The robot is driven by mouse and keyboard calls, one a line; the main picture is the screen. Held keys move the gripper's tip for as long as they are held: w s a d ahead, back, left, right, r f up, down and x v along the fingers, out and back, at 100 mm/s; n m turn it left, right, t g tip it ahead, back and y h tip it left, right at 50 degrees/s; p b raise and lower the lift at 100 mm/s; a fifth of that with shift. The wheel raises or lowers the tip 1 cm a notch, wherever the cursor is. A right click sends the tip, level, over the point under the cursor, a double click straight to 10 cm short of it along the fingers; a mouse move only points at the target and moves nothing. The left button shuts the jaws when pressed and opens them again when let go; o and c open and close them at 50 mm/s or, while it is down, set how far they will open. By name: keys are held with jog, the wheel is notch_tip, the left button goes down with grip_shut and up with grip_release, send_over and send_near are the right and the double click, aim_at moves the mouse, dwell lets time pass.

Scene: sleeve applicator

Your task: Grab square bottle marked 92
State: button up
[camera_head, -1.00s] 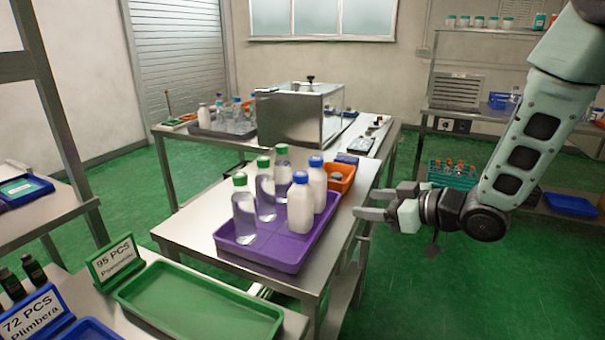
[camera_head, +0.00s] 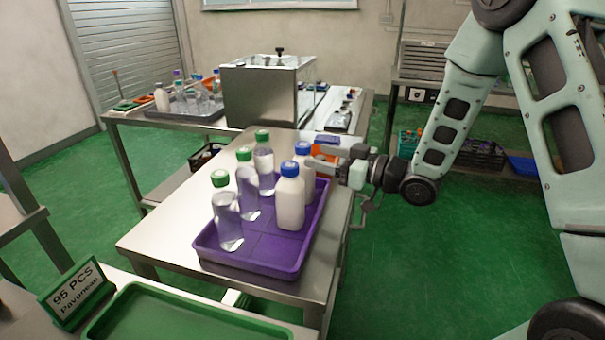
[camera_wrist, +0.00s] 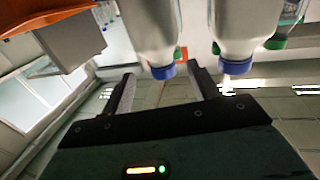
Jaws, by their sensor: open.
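Two white square-shouldered bottles with blue caps stand upright in the purple tray (camera_head: 270,259). The front bottle (camera_head: 290,203) is in full view; the rear bottle (camera_head: 308,182) is partly behind it. No number 92 is legible on either. My gripper (camera_head: 319,151) is open and empty at the right of the tray, level with the rear bottle's cap. The wrist view looks upside down: the rear bottle (camera_wrist: 150,25) has its cap in line with the gap between my fingers (camera_wrist: 162,88); the front bottle (camera_wrist: 240,25) is to the right of them.
Several clear bottles with green caps (camera_head: 228,218) stand along the tray's left side. An orange bin (camera_head: 326,150) sits behind the tray, close to my gripper. A steel box (camera_head: 262,95) stands on the far table. A green tray (camera_head: 180,318) lies in front.

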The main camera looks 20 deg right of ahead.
jog(key=p+x, duration=0.1)
jog(key=x, duration=0.6)
jog(key=shift+w+a+f, duration=0.1)
jog(key=shift+a+f, duration=0.1)
jog(key=shift+a, duration=0.1)
grip_shut()
